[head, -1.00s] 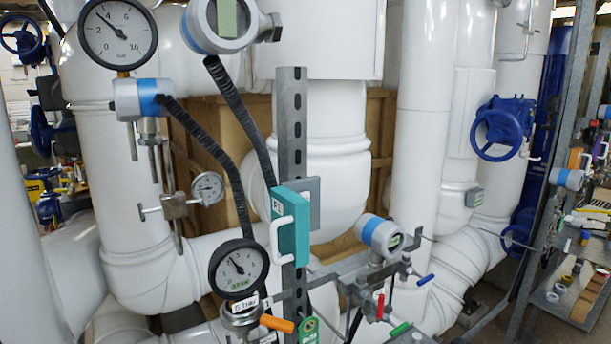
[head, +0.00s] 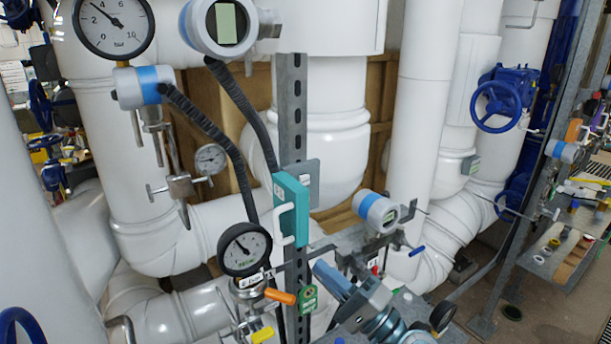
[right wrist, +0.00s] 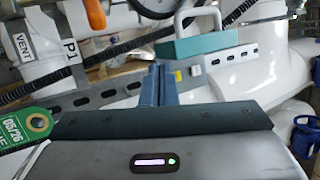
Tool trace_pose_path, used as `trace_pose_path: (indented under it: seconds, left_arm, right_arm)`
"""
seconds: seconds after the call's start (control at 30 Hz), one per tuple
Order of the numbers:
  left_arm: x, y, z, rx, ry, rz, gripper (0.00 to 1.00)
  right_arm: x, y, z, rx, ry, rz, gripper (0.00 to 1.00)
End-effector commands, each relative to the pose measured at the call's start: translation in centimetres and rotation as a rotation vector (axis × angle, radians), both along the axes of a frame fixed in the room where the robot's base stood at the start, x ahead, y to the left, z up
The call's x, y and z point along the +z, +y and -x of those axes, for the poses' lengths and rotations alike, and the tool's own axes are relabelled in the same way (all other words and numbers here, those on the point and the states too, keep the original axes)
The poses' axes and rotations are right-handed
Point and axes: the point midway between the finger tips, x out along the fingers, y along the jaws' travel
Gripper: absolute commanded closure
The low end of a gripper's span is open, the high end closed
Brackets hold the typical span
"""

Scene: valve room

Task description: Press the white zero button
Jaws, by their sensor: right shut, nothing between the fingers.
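My right gripper (head: 332,278) comes in at the bottom centre of the head view, right of the slotted grey post (head: 291,110) and below the teal box (head: 291,208) with its white handle. In the right wrist view its blue-grey fingers (right wrist: 160,84) are shut and empty, pointing toward the slotted post (right wrist: 110,91). A small pale square (right wrist: 196,70) and a yellow patch (right wrist: 178,76) show just right of the fingertips. I cannot tell whether the pale square is the white zero button. No button is clearly readable in the head view. My left gripper is not in view.
A blue-and-white transmitter (head: 376,211) sits right of the post. A black-rimmed gauge (head: 244,250), an orange lever (head: 280,296) and a green tag (head: 308,300) are left of the gripper. The teal box (right wrist: 205,46) is close above the fingers in the wrist view.

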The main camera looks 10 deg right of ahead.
Motion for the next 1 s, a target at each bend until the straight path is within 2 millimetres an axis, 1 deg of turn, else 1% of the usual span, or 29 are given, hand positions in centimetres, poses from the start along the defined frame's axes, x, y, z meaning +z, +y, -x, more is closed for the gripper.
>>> trace_pose_path:
  seconds: [0.03,0.1,0.2,0.3,0.43,0.77,0.87,1.0]
  left_arm:
    - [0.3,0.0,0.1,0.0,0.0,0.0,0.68]
    - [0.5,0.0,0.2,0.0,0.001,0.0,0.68]
    - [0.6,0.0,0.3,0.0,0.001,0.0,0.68]
    - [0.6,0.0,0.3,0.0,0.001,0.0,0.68]
    - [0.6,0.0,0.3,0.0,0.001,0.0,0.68]
    - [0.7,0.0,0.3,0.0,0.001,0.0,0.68]
    - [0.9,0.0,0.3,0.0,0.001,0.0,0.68]
    - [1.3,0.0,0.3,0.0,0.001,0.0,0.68]
  right_arm:
    - [3.1,-0.6,-0.2,0.025,-0.022,-0.114,1.0]
    - [6.2,-1.6,-0.3,0.066,-0.036,-0.267,1.0]
    - [9.2,-2.7,-0.3,0.116,-0.042,-0.424,1.0]
    - [10.7,-3.4,-0.3,0.151,-0.041,-0.517,1.0]
    - [11.3,-3.8,-0.3,0.167,-0.04,-0.557,1.0]
    - [11.3,-3.7,-0.5,0.166,-0.039,-0.556,1.0]
    - [11.4,-3.5,-1.0,0.167,-0.039,-0.557,1.0]
    - [11.4,-3.0,-2.6,0.166,-0.039,-0.557,1.0]
